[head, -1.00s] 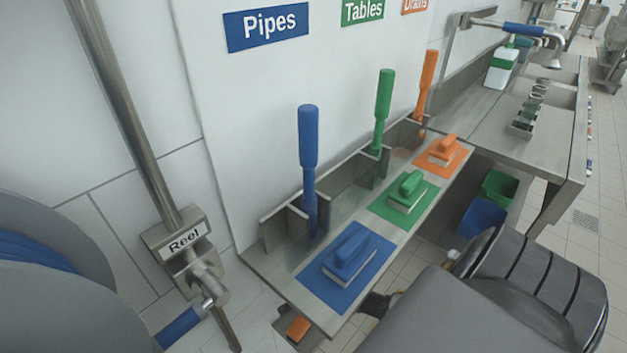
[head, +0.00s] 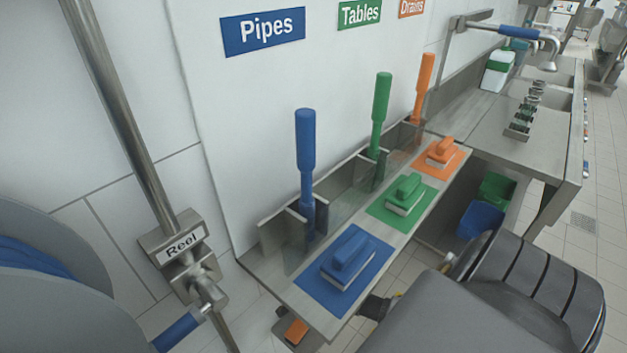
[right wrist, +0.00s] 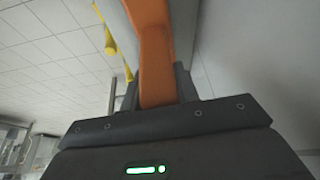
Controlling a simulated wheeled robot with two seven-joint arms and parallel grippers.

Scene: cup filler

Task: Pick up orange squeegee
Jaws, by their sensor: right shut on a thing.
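In the right wrist view, my right gripper (right wrist: 158,88) is shut on an orange handle (right wrist: 155,60). I take it to be the orange squeegee. It widens towards the top edge, and its far end is out of the picture. My left gripper is in neither view.
A steel shelf holds a blue scrubber (head: 349,249), a green scrubber (head: 407,188) and an orange scrubber (head: 441,149). Blue (head: 306,140), green (head: 381,100) and orange (head: 424,80) handles stand behind. A reel valve (head: 190,250) is left. A small orange item (head: 296,331) shows below the shelf.

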